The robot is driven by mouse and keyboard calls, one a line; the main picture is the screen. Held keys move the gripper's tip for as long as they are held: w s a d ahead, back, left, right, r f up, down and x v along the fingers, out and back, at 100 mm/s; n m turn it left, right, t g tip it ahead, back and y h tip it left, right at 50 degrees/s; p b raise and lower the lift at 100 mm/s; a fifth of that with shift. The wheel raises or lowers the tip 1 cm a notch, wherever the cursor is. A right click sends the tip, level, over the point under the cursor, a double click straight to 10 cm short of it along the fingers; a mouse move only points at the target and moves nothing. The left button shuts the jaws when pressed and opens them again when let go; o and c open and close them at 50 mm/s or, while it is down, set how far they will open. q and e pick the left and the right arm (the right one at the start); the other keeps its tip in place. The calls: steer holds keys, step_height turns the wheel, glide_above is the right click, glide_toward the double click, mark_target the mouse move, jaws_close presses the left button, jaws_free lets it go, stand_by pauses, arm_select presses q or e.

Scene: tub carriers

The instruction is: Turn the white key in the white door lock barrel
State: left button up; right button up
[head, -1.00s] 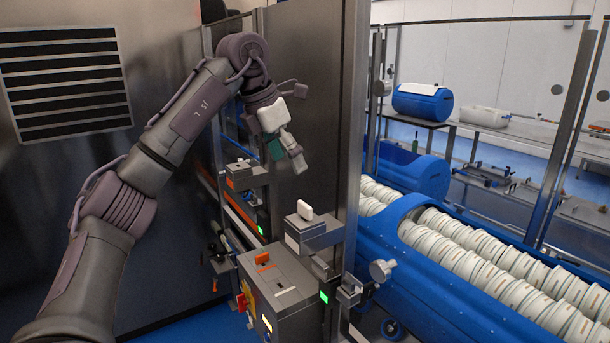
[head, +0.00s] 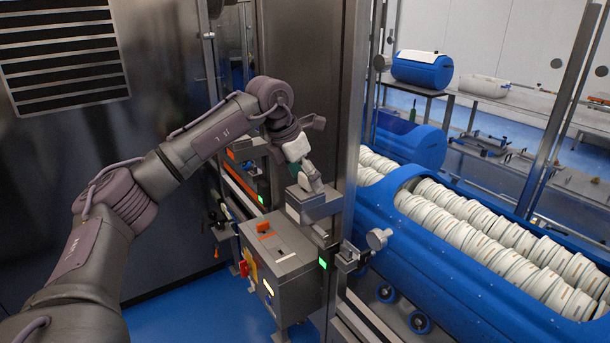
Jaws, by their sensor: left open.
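The white key's lock housing (head: 318,207) is a grey metal block on a bracket at the steel post, with a pale label on its front. My left gripper (head: 308,181) points down right over the top of this housing, its fingers at the place of the white key. The jaws are open. The white key is largely or wholly hidden by the fingers, so I cannot tell whether they touch it or how it is turned. My right gripper is not in view.
A grey control box (head: 283,260) with an orange key (head: 263,227) and a green light stands below. Another grey lock unit (head: 245,150) sits behind my arm. A blue tub carrier (head: 450,255) full of white tubs lies to the right. Blue floor is free at lower left.

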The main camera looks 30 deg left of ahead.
arm_select(q)
steer(key=c, duration=1.3)
steer(key=shift+n+y, duration=0.3)
steer(key=shift+n, duration=0.4)
steer(key=shift+n+y, duration=0.6)
steer(key=shift+n, duration=0.9)
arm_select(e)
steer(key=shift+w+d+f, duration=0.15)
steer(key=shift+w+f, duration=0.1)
arm_select(q)
steer(key=shift+d+n+y+b, duration=0.1)
steer(key=shift+n+y+b, duration=0.2)
steer(key=shift+n, duration=0.5)
steer(key=shift+n+y, duration=0.5)
steer(key=shift+n, duration=0.9)
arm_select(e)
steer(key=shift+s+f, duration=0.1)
